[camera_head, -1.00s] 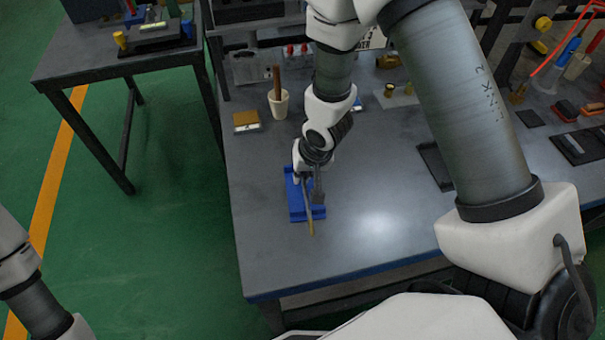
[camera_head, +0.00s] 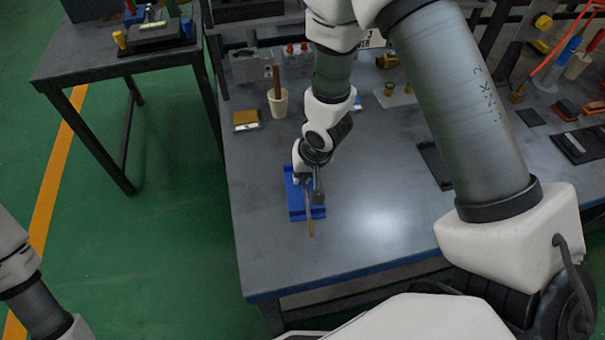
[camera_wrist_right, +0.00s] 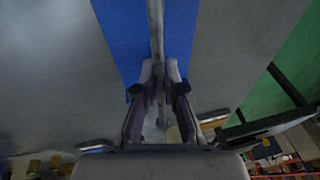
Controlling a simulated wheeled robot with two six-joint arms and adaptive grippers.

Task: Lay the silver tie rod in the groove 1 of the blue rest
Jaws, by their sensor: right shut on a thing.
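The blue rest (camera_head: 293,203) lies on the grey table near its left edge. It also shows in the right wrist view (camera_wrist_right: 194,35). My right gripper (camera_head: 314,194) is over the rest, pointing down. In the right wrist view, my right gripper (camera_wrist_right: 158,82) is shut on the silver tie rod (camera_wrist_right: 156,28), which runs lengthwise over the blue surface. In the head view, the rod's near end (camera_head: 311,229) looks tan and sticks out past the front of the rest. The grooves are hidden, and I cannot tell whether the rod touches the rest. My left gripper is out of view.
A beige cup with a brown stick (camera_head: 279,104) and a small yellow-topped block (camera_head: 246,119) stand behind the rest. A dark tray (camera_head: 434,165) lies to the right. The table's front middle is clear. A second table (camera_head: 80,66) stands at the left.

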